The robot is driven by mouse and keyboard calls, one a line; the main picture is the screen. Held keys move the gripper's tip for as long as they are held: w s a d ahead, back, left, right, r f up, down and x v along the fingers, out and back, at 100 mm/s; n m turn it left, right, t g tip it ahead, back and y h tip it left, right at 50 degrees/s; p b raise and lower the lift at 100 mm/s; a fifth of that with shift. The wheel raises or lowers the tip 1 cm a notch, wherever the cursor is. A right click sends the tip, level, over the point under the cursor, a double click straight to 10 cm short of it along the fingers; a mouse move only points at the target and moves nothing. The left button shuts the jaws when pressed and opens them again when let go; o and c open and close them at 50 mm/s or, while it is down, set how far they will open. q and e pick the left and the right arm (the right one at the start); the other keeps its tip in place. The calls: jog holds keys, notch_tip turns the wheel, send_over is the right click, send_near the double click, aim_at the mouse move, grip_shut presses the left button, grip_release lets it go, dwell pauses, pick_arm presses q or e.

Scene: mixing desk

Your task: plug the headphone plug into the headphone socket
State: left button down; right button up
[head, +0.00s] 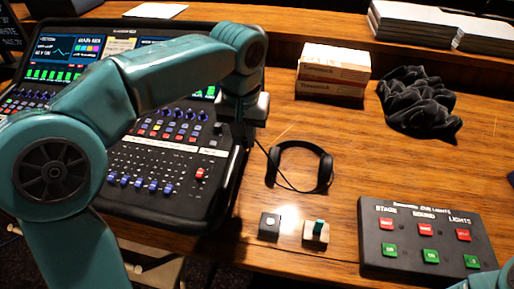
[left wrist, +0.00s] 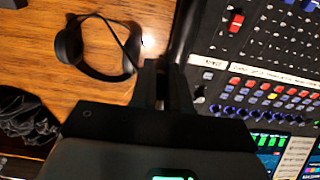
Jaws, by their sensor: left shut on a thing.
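The black headphones (head: 327,172) lie on the wooden desk to the right of the mixing desk (head: 165,165). They also show in the left wrist view (left wrist: 70,45). Their thin cable (head: 262,149) runs up to my left gripper (head: 246,132), which is over the mixing desk's right edge. In the left wrist view my left gripper (left wrist: 165,72) is shut at the cable's end. The plug between the fingers is dark and mostly hidden. I cannot make out the headphone socket; the arm and gripper cover part of the mixing desk. My right gripper is out of view.
A black button box (head: 425,235) stands at the front right. A small dark block (head: 269,227) and a light block with a teal switch (head: 316,234) are in front. White-orange boxes (head: 333,72) and a crumpled black cloth (head: 417,100) lie behind.

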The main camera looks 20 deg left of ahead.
pick_arm(q)
jog(key=w+a+r+p, duration=0.4)
jog(key=w+a+p, duration=0.2)
jog(key=a+p, duration=0.15)
jog(key=w+a+r+p, duration=0.4)
jog(key=w+a+p, duration=0.15)
jog(key=p, duration=0.35)
jog(key=f+b, duration=0.1)
jog(key=f, duration=0.2)
jog(key=f+b, duration=0.1)
jog(key=f, duration=0.2)
jog(key=f+b, duration=0.1)
jog(key=f, duration=0.1)
jog(key=shift+w+a+f+b, duration=0.3)
jog(key=shift+w+f+b, duration=0.05)
jog(key=shift+f+b, duration=0.35)
jog(key=shift+f, duration=0.45)
jog(key=shift+f, duration=0.1)
jog(key=shift+w+f, duration=0.1)
jog(key=shift+f, duration=0.3)
jog(key=shift+r, duration=0.1)
jog(key=shift+f, duration=0.3)
dwell(0.5)
